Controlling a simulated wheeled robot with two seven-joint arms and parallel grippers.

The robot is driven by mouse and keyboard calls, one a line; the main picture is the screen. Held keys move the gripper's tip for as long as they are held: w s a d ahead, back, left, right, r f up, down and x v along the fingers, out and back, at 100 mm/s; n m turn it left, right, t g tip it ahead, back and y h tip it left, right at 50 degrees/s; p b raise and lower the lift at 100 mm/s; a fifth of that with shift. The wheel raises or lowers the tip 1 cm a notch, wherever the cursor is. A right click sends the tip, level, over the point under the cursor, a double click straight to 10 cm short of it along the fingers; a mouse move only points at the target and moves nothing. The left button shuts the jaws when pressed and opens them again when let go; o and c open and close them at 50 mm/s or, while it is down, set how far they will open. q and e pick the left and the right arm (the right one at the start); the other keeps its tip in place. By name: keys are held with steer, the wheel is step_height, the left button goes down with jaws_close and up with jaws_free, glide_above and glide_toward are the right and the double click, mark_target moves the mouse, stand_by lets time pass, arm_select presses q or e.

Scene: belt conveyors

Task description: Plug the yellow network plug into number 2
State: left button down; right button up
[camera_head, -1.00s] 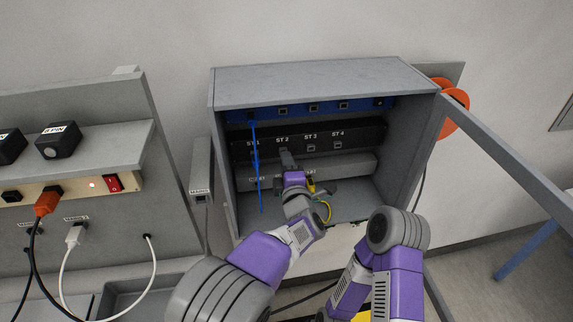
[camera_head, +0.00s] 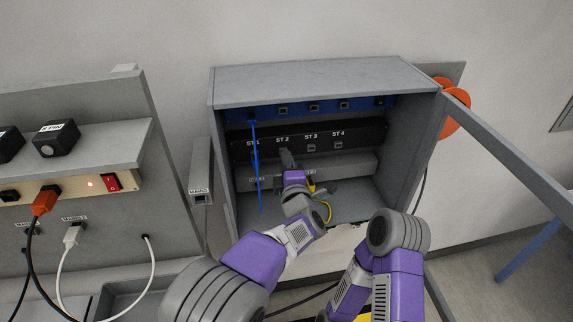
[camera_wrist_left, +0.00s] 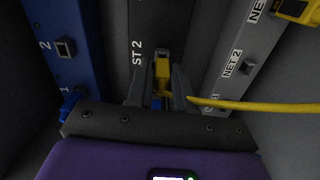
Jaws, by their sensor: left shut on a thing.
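My left gripper (camera_head: 287,158) reaches into the grey box and is shut on a yellow network plug (camera_wrist_left: 162,74), its fingers on either side of it. The plug is at the black strip (camera_wrist_left: 160,22) just below the ST 2 label, where it covers the socket. I cannot tell whether it is seated. In the head view the gripper hides this plug. A yellow cable (camera_wrist_left: 250,104) runs off to the right in the left wrist view. Another yellow plug (camera_wrist_left: 296,10) sits on the grey NET strip. My right gripper is out of view.
A blue strip (camera_wrist_left: 66,20) with numbered sockets runs beside the black one; a blue cable (camera_head: 257,170) hangs from it at the left. The NET 2 socket (camera_wrist_left: 248,66) is empty. The box's side walls are close; its open door (camera_head: 510,150) is at the right.

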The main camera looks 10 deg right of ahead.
arm_select(q)
steer(key=shift+w, duration=0.6)
stand_by(0.7)
steer(key=c, duration=0.9)
jaws_free()
